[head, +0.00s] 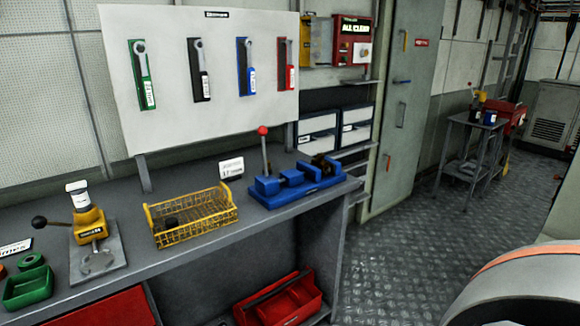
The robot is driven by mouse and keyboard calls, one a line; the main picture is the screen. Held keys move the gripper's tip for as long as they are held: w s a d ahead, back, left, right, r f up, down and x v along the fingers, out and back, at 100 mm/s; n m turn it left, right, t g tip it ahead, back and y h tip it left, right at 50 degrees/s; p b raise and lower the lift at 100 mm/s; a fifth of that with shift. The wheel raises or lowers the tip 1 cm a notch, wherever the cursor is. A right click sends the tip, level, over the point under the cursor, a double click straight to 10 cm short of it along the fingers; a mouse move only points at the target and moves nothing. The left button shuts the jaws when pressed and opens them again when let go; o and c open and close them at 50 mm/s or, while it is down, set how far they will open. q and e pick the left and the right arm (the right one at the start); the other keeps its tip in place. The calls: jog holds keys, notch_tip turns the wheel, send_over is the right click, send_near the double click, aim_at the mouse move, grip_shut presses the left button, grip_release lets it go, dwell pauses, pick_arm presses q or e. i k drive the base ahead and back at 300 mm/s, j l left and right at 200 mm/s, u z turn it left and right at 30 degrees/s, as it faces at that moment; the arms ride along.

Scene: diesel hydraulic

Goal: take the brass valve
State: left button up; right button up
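I cannot make out a clear brass valve. A yellow wire basket (192,219) stands on the bench, with a small dark object (171,222) inside at its left. To its right is a blue fixture (305,185) with a red-knobbed upright lever; a dark round part (322,163) sits at its right end, its material unclear. To the left of the basket, a yellow device (89,225) with a black ball handle stands on a grey plate, with a white-labelled cylinder on top. Neither of my grippers is in view.
A red tray (279,301) is below. Several wrenches hang on the white board (215,40). A small cart (470,150) stands at the back right beyond open floor.

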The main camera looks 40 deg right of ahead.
aim_at(320, 162)
jog(key=l+u, duration=0.8)
jog(key=k+l+u, duration=0.1)
jog(key=l, duration=0.2)
jog(key=l+u, duration=0.1)
jog(key=l, duration=0.2)
jog(key=k+l+u, duration=0.1)
jog(key=l, duration=0.2)
jog(key=k, duration=0.05)
